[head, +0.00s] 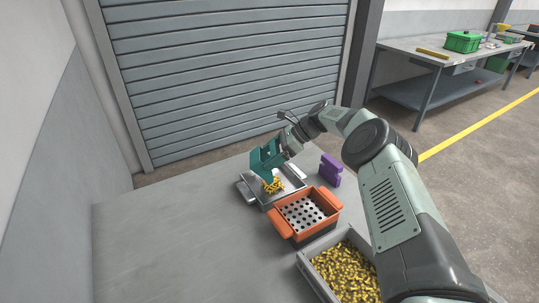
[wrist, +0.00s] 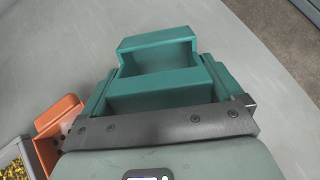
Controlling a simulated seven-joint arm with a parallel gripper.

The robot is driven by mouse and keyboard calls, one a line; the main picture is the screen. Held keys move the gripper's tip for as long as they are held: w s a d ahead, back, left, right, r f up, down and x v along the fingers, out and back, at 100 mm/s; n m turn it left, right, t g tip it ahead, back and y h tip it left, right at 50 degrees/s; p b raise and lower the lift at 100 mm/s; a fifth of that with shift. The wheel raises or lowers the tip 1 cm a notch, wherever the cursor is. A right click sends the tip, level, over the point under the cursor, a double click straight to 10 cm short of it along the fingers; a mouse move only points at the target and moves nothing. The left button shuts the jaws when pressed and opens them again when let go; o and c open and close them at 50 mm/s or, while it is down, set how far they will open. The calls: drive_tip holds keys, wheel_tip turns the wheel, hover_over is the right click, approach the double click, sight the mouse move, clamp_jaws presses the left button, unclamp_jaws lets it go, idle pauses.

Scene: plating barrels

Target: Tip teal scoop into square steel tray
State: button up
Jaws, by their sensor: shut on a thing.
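The teal scoop (head: 265,161) is held up over the square steel tray (head: 291,179) in the head view, tilted steeply. Yellow brass-coloured pieces (head: 273,185) show just below the scoop, at the tray; I cannot tell whether all of them rest in it. My gripper (head: 288,146) is shut on the scoop. In the wrist view the scoop (wrist: 160,78) fills the middle beyond the jaws, and no pieces show in the visible part of it. The scoop hides part of the tray's back.
An orange basket (head: 329,196) with a perforated floor stands just in front of the tray. A grey bin (head: 311,273) of brass pieces is nearer. A purple block (head: 330,170) stands right of the tray. The table's left side (head: 165,235) is clear.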

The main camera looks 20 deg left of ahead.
sight(252, 158)
drive_tip(key=shift+s+a+f+h, duration=0.2)
drive_tip(key=shift+s+a+h, duration=0.1)
drive_tip(key=shift+a+h, duration=0.3)
drive_tip(key=shift+s+a+f+h, duration=0.15)
drive_tip(key=shift+s+a+h, duration=0.1)
drive_tip(key=shift+a+h, duration=0.35)
drive_tip(key=shift+s+a, duration=0.15)
drive_tip(key=shift+a, duration=0.2)
drive_tip(key=shift+a+r+t+h, duration=0.15)
drive_tip(key=shift+a+t+h, duration=0.25)
drive_tip(key=shift+t+h, duration=0.45)
drive_tip(key=h, duration=0.1)
drive_tip(key=a+h, duration=0.2)
drive_tip(key=shift+s+r+t, duration=0.25)
drive_tip(key=shift+r, duration=0.05)
drive_tip(key=shift+s+a+r+t+h, duration=0.1)
drive_tip(key=shift+a+t+h, duration=0.15)
drive_tip(key=shift+h, duration=0.35)
drive_tip(key=shift+s+a+r+t+h, duration=0.15)
drive_tip(key=shift+a+h, duration=0.2)
drive_tip(key=shift+h, duration=0.2)
